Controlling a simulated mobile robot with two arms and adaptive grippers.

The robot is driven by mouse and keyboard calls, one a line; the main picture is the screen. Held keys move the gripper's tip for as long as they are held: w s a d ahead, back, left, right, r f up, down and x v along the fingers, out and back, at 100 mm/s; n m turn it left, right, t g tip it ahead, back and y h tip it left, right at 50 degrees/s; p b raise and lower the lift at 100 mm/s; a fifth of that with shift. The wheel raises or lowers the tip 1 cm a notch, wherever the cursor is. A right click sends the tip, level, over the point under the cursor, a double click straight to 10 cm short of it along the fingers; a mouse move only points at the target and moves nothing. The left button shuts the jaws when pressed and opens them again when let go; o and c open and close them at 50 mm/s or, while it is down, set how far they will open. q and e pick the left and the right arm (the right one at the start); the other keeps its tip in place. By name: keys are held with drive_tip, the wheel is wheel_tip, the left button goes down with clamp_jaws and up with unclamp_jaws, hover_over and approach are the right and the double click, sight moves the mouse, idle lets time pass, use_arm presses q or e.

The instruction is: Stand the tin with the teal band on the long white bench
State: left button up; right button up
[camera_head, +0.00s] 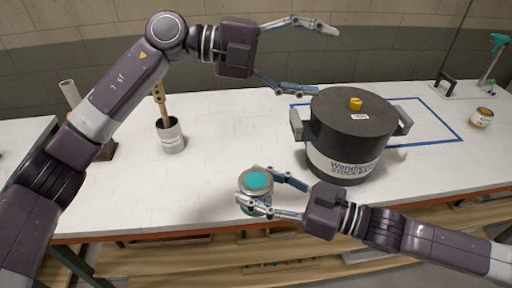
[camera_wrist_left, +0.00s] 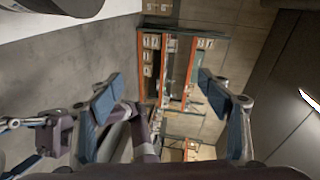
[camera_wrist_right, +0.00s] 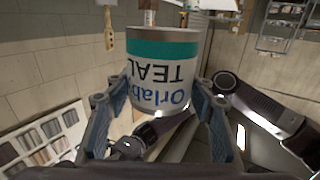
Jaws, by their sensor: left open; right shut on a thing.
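The tin with the teal band (camera_head: 258,181) shows from above in the head view, with a teal disc on its lid, over the front edge of the long white bench (camera_head: 225,130). My right gripper (camera_head: 256,192) is shut on its sides. In the right wrist view the tin (camera_wrist_right: 162,70) sits between both fingers; its teal band and the word TEAL appear upside down. Whether its base touches anything is hidden. My left gripper (camera_head: 325,60) is open and empty, above and behind the tin, near the pot; its spread fingers also show in the left wrist view (camera_wrist_left: 160,95).
A large black lidded pot (camera_head: 348,130) stands on the bench right of the tin, partly over a blue-outlined rectangle (camera_head: 440,117). A grey can with a wooden-handled tool (camera_head: 170,138) stands at left. A small tin (camera_head: 481,118) stands far right. Bench between can and pot is clear.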

use_arm(q)
drive_tip(key=s+d+f+m+g+y, duration=0.2)
drive_tip(key=s+f+m+y, duration=0.15)
drive_tip(key=s, duration=0.25)
drive_tip(key=m+t+y, duration=0.3)
drive_tip(key=y, duration=1)
approach(256, 191)
drive_tip(key=w, duration=0.1)
drive_tip(key=w+f, duration=0.1)
drive_tip(key=shift+w+f+h, duration=0.2)
drive_tip(key=shift+w+h, duration=0.05)
drive_tip(key=shift+w, duration=0.1)
drive_tip(key=shift+a+f, duration=0.2)
drive_tip(key=shift+f, duration=0.05)
wheel_tip(256, 191, down, 11)
drive_tip(key=shift+f, duration=0.2)
